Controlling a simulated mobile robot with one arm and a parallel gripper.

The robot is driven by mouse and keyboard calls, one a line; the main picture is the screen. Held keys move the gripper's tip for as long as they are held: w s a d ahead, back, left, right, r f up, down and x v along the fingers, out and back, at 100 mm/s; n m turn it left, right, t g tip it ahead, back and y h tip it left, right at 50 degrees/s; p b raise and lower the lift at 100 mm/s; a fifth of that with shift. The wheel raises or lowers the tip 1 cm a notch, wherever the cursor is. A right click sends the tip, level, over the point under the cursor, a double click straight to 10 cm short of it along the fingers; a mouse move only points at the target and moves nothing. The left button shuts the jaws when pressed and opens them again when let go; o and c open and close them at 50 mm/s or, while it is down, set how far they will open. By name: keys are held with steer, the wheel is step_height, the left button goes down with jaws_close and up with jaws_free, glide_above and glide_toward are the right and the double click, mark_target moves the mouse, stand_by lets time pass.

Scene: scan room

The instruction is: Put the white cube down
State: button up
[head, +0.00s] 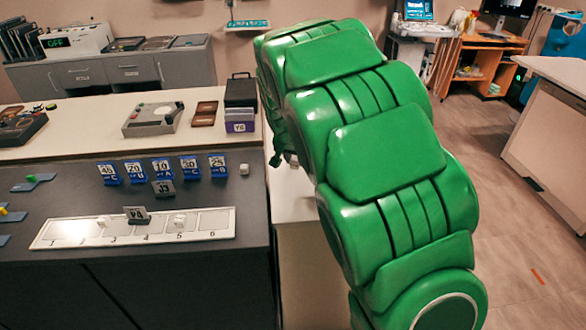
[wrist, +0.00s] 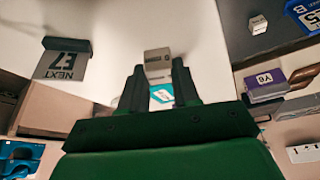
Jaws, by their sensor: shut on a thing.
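My gripper (wrist: 158,76) is shut on a white cube (wrist: 158,58), which looks greyish in the wrist view and sits between the fingertips with a dark mark on one face. A pale surface (wrist: 205,45) lies beyond it; whether the cube touches that surface I cannot tell. In the head view my green arm hides most of the gripper, and a small pale bit of the cube (head: 292,160) shows at the arm's left edge, above a light lower surface (head: 292,207).
Another white cube (head: 244,169) rests on the dark counter beside blue number blocks (head: 190,168). A numbered white strip (head: 75,232) holds two more cubes. A purple box (head: 240,127) stands behind. In the wrist view a "NEXT E7" sign (wrist: 62,63) stands left.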

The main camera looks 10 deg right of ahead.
steer(key=shift+w+a+f, duration=0.1)
steer(key=shift+w+f, duration=0.6)
steer(key=shift+f, duration=0.15)
steer(key=shift+w+f, duration=0.65)
steer(key=shift+f, duration=1.7)
steer(key=o, duration=1)
steer(key=shift+f, duration=0.1)
steer(key=v, duration=1.2)
